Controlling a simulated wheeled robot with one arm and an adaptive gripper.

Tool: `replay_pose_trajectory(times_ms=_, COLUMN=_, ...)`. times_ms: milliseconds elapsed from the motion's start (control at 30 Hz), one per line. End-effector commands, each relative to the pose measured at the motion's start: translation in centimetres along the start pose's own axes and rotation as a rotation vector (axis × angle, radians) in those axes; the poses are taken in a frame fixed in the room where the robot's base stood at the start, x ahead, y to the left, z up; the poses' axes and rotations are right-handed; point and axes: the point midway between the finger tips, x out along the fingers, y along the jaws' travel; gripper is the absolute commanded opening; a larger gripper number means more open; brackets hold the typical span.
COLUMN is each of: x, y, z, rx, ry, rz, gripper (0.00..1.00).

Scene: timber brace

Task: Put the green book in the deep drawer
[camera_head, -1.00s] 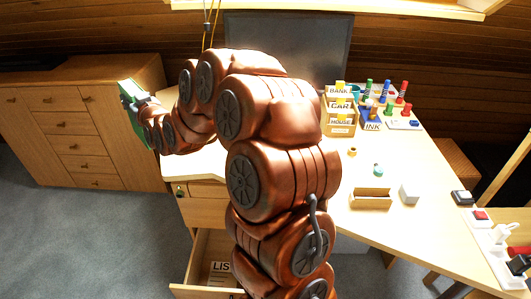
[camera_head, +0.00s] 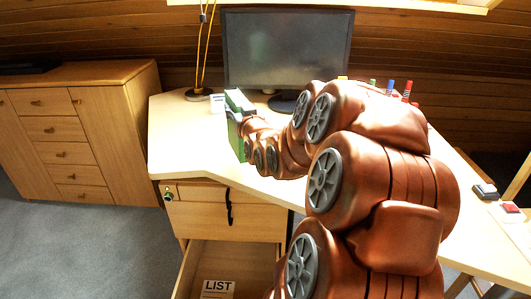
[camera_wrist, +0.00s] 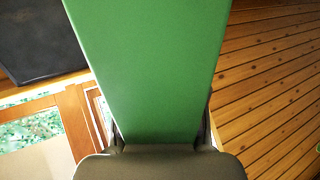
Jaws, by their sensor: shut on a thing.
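The green book (camera_head: 235,134) is at the end of my arm, above the left part of the desk in the head view. In the wrist view the green book (camera_wrist: 150,70) fills the middle, its lower end between the fingers. My gripper (camera_wrist: 160,148) is shut on it; in the head view my gripper (camera_head: 243,118) is partly hidden by the book and arm. The deep drawer (camera_head: 232,262) is the open bottom drawer under the desk, below the book. A paper marked LIST (camera_head: 218,288) lies inside it. My arm hides the drawer's right side.
A monitor (camera_head: 287,48) and a lamp base (camera_head: 199,94) stand at the back of the desk (camera_head: 180,140). A closed upper drawer (camera_head: 215,218) sits above the open one. A wooden cabinet (camera_head: 110,130) stands left, with clear floor (camera_head: 100,240) before it.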

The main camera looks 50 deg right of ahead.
Motion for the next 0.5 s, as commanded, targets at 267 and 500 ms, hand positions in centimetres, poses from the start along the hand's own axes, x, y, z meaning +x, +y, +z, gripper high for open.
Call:
replay_pose_trajectory(times_ms=267, x=-0.8, y=1.8, z=0.8, rx=-0.003, ry=0.0, rz=0.027, gripper=0.0)
replay_pose_trajectory(times_ms=500, x=1.6, y=2.1, z=0.9, rx=-0.002, ry=-0.002, rz=0.026, gripper=0.0)
